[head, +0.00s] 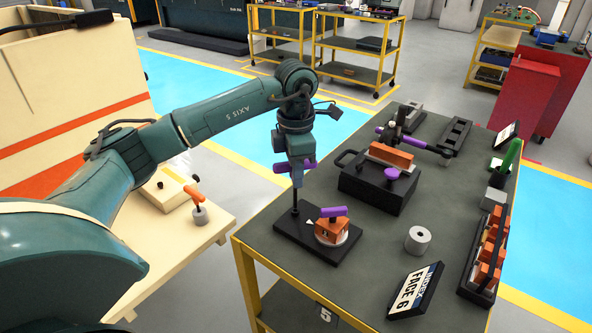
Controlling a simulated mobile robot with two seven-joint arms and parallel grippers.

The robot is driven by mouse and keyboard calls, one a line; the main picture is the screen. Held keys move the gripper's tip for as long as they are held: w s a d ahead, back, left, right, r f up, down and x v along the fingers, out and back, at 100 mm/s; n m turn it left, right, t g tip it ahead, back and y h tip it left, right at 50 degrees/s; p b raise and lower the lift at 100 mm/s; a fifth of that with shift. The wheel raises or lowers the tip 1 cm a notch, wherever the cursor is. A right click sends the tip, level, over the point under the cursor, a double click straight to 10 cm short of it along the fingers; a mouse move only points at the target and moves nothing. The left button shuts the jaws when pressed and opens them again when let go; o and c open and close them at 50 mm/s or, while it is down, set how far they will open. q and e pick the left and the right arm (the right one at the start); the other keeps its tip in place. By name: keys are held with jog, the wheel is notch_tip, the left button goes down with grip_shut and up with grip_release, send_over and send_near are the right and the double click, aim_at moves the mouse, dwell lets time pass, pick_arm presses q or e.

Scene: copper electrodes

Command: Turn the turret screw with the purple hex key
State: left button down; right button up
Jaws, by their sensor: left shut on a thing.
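My left gripper (297,183) points down over the left part of a black base plate (288,240). It is shut on the purple hex key (283,167), whose handle shows on both sides of the fingers. A thin dark upright rod (294,202) shows between the gripper and the plate; I cannot tell if it is the key's shaft or a post. The turret, an orange block (331,231) on a pale round disc, sits on the plate just right of the gripper, with a purple bar-like handle (334,211) on top. The screw cannot be made out. My right gripper is out of view.
A black fixture box (372,190) with an orange block and purple parts stands behind. The table's (370,262) front middle is clear.

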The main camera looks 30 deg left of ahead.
pick_arm(q)
jog(key=shift+f+b, duration=0.65)
jog(key=shift+f, duration=0.25)
jog(key=c, duration=1.9)
grip_release()
grip_shut()
